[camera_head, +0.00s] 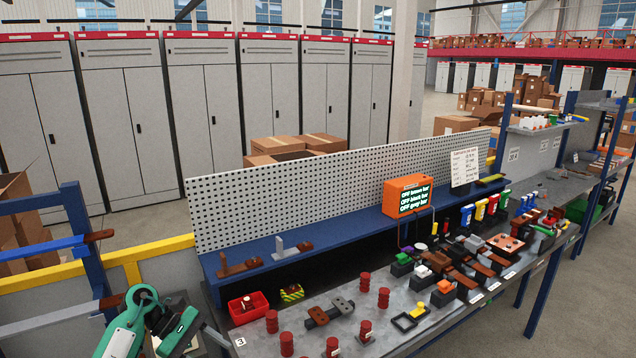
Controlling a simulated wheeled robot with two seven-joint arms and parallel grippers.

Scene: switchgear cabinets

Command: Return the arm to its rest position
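Part of my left arm (122,335), green and white with dark joints, shows folded at the lower left corner, left of the workbench. I cannot make out its gripper fingers. My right arm and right gripper are not in view. The grey workbench (262,340) stands to the right of the arm. A red bin (248,308) and several dark red cylinders (286,344) are on its near left end.
A blue shelf with a white pegboard (300,190) backs the bench. An orange display box (407,196) stands on the shelf. Blue posts (84,240) and a yellow rail (160,247) are close to the arm at left. Grey cabinets (125,125) line the back.

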